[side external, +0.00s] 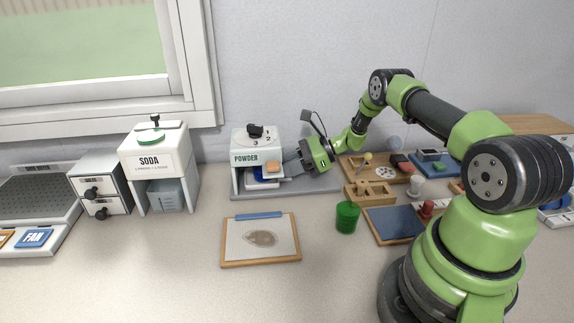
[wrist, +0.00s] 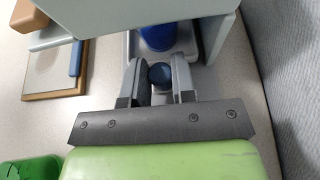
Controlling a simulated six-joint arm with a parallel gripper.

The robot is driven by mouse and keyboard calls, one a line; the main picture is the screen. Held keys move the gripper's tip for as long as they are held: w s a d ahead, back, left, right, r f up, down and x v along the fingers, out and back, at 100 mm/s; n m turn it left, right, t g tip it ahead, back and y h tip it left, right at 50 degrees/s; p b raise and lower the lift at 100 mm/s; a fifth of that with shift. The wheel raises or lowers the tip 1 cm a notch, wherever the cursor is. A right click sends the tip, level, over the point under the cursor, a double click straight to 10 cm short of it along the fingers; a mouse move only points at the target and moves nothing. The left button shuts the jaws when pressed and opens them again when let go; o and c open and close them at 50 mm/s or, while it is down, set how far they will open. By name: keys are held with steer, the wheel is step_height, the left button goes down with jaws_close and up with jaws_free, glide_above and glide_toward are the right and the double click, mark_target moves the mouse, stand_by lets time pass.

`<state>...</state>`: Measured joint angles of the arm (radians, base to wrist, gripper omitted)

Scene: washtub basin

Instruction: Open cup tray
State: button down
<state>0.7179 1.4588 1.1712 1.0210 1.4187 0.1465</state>
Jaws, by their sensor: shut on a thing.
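The white powder dispenser (side external: 243,160) stands at the back centre, labelled POWDER, with a dial on top. Under it is a pale tray (wrist: 132,46) holding a blue cup (wrist: 157,36). The tray's front edge also shows low in the dispenser in the side view. My gripper (side external: 288,168) reaches in from the dispenser's right side. In the wrist view my gripper (wrist: 159,72) has its two fingers on either side of a dark blue round knob (wrist: 160,76) at the tray's near end, and is shut on it. The side view hides this contact.
An orange-brown block (side external: 273,167) is at the dispenser's front. A clipboard (side external: 261,258) lies in front, with a green cup (side external: 347,217) to its right. The soda dispenser (side external: 152,155) stands left. Wooden trays with small objects (side external: 375,170) crowd the right.

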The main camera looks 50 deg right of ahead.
steer(key=shift+s+d, duration=1.1)
steer(key=c, duration=0.9)
jaws_free()
steer(key=shift+c, duration=0.2)
steer(key=shift+s+d+r, duration=0.15)
steer(key=shift+s+d, duration=0.1)
steer(key=shift+d, duration=0.05)
steer(key=v, duration=0.4)
steer(key=shift+s+d+r, duration=0.1)
steer(key=shift+d+r, duration=0.05)
steer(key=shift+r, duration=0.25)
step_height(320, 180, up, 6)
steer(key=shift+r, duration=0.2)
